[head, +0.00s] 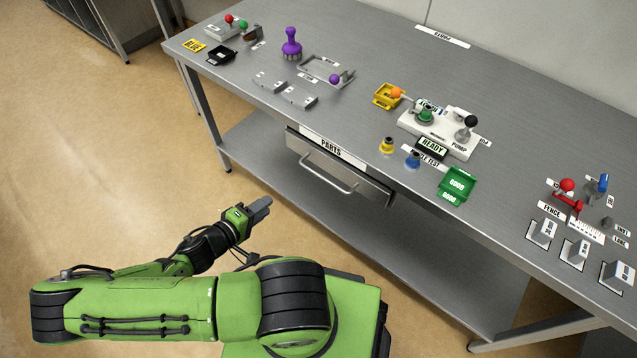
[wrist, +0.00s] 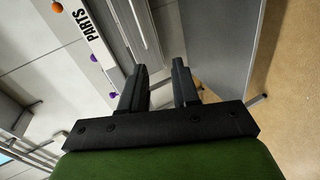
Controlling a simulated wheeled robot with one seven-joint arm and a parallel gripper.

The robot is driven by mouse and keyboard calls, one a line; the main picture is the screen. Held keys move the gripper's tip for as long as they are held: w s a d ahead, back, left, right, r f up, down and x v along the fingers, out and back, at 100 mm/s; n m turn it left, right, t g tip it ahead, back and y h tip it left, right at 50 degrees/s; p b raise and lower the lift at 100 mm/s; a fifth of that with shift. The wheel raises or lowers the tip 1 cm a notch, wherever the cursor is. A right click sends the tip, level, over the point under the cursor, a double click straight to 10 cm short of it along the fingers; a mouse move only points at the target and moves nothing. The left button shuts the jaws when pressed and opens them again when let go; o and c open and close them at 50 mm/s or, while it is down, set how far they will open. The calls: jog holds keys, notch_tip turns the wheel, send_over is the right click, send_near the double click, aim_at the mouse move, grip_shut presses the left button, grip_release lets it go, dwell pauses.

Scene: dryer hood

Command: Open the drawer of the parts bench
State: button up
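The parts bench (head: 345,95) is a long grey metal table. Its drawer (head: 370,187) hangs under the front edge, below a white PARTS label (head: 332,147), and looks shut. A bar handle (head: 328,173) runs across the drawer front. My gripper (head: 262,204) is in front of the bench, left of and lower in the picture than the handle, and apart from it. In the wrist view its two dark fingers (wrist: 160,88) stand apart with nothing between them. The PARTS label (wrist: 87,32) shows there at upper left, with the drawer and handle bar (wrist: 136,27) beside it.
The bench top holds a purple knob tool (head: 291,45), a white pump block (head: 440,130), a green tray (head: 458,184) and a red-handled fence (head: 567,195). A lower shelf (head: 270,150) runs beneath the drawer. The floor (head: 110,150) at left is clear.

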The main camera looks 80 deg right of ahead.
jog(key=g+h+p, duration=0.1)
jog(key=h, duration=0.1)
send_near(323, 177)
jog(key=shift+n, duration=0.4)
jog(key=x, duration=0.3)
jog(key=b+x, duration=0.1)
jog(key=x, duration=0.2)
jog(key=b+x, duration=0.1)
jog(key=x, duration=0.3)
jog(key=shift+f, duration=0.3)
grip_shut()
